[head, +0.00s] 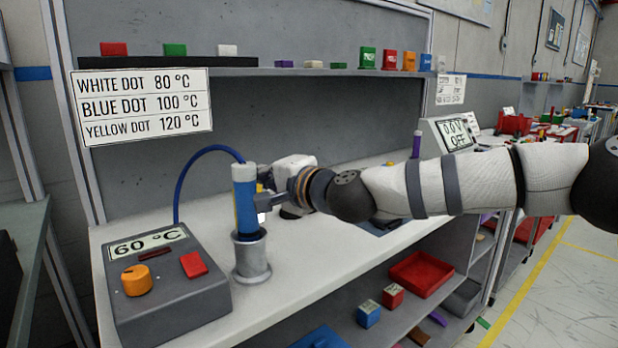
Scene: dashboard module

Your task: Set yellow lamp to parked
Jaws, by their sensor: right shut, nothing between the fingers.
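No yellow lamp can be made out in the head view. A blue cylindrical tool (245,200) stands upright in a grey metal holder (251,262) on the bench. A blue cable loops from the tool to behind a grey control box (168,290). The box has a display reading 60 °C (148,244), an orange knob (137,280) and a red button (194,264). My right gripper (268,203) is shut, just right of the tool; its fingertips are partly hidden, and I cannot tell whether they touch it. My left gripper is not in view.
A sign (142,106) lists white dot 80 °C, blue dot 100 °C and yellow dot 120 °C. A shelf (330,72) with coloured blocks runs above. A meter (456,135) reads 0.0 V OFF. A red tray (420,274) sits below. The front bench surface (320,260) is clear.

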